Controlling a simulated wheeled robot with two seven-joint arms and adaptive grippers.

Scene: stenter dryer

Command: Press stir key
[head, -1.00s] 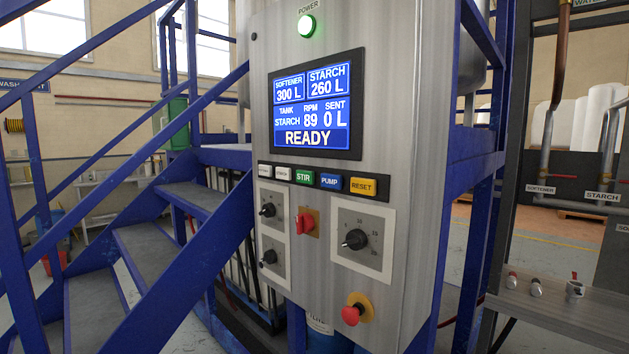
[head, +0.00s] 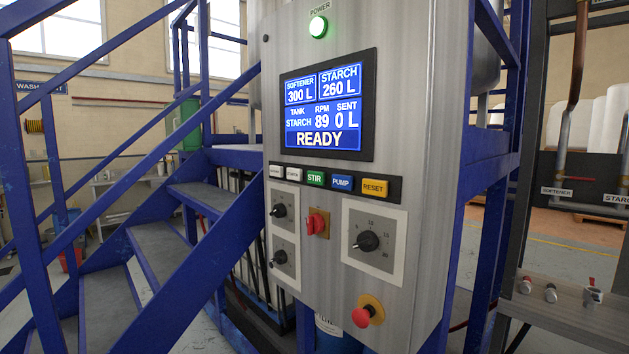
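The green STIR key (head: 315,178) sits in a row of keys on the front of the grey control cabinet (head: 415,150). A white key is to its left and the blue PUMP key (head: 341,182) is to its right, with the yellow RESET key (head: 375,188) at the row's right end. The screen (head: 326,105) above reads softener 300 L, starch 260 L, tank starch, RPM 89, sent 0 L and READY. The green power lamp (head: 318,26) is lit. Neither of my grippers shows in the head view.
Below the keys are black knobs (head: 367,241), a red switch (head: 317,223) and a red mushroom button (head: 367,311). Blue stairs with railings (head: 160,250) stand close on the left. A bench with small fittings (head: 560,305) and pipes stands at the right. The space before the panel is clear.

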